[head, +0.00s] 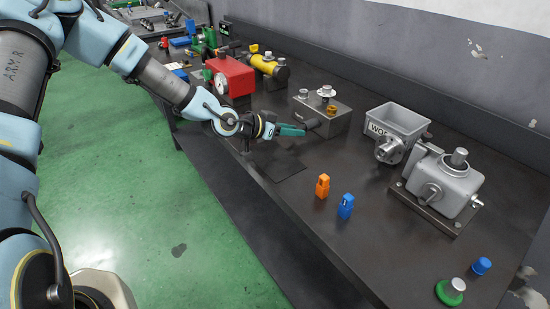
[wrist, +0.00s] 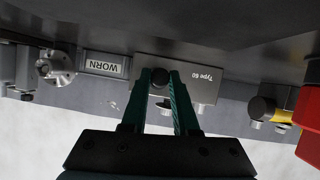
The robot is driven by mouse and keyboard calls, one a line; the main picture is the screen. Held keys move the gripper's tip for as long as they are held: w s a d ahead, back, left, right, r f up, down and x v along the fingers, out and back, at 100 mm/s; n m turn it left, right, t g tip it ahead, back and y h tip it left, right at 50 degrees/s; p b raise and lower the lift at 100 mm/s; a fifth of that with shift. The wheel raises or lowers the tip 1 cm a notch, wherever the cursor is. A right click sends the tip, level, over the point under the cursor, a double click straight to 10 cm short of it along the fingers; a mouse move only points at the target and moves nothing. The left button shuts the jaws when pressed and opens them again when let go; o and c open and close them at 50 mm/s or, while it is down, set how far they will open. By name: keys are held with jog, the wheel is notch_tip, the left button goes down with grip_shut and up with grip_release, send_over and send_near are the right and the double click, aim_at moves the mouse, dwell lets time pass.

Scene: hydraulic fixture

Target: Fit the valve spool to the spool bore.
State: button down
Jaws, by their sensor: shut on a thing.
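My gripper (head: 304,129) reaches in from the left, its green fingers level and pointing at the side of a grey metal block (head: 335,123). In the wrist view my gripper (wrist: 160,82) is shut on the valve spool, whose dark round end (wrist: 160,76) shows between the fingertips. In the head view a short grey length of the spool (head: 313,123) shows between the fingertips and the block. The block, marked "Type 60", also shows in the wrist view (wrist: 190,72), behind the fingertips. The spool bore is hidden; I cannot tell whether the spool is inside it.
A grey bin marked "WORN" (head: 399,121) and a grey pump-like housing (head: 446,183) stand to the right. An orange piece (head: 322,186) and a blue piece (head: 346,206) stand near the front. A red gauge box (head: 231,77) is to the left. A dark mat (head: 277,164) lies in front.

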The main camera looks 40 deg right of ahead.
jog(key=shift+w+a, duration=0.15)
jog(key=shift+a, duration=2.35)
jog(key=shift+r+y+p, duration=0.25)
jog(key=shift+y+p, duration=0.25)
jog(key=shift+p, duration=0.45)
jog(key=shift+s+d+b, duration=0.15)
jog(key=shift+d+b, duration=0.25)
jog(key=shift+d, duration=0.85)
jog(key=shift+s+d+b, duration=0.1)
jog(key=shift+d+b, duration=0.25)
jog(key=shift+d, duration=0.9)
jog(key=c, duration=0.6)
grip_release()
jog(key=b+v, duration=0.2)
jog(key=v, duration=0.8)
jog(key=shift+s+a+r, duration=0.15)
jog(key=shift+a+r, duration=0.1)
jog(key=shift+a, duration=0.1)
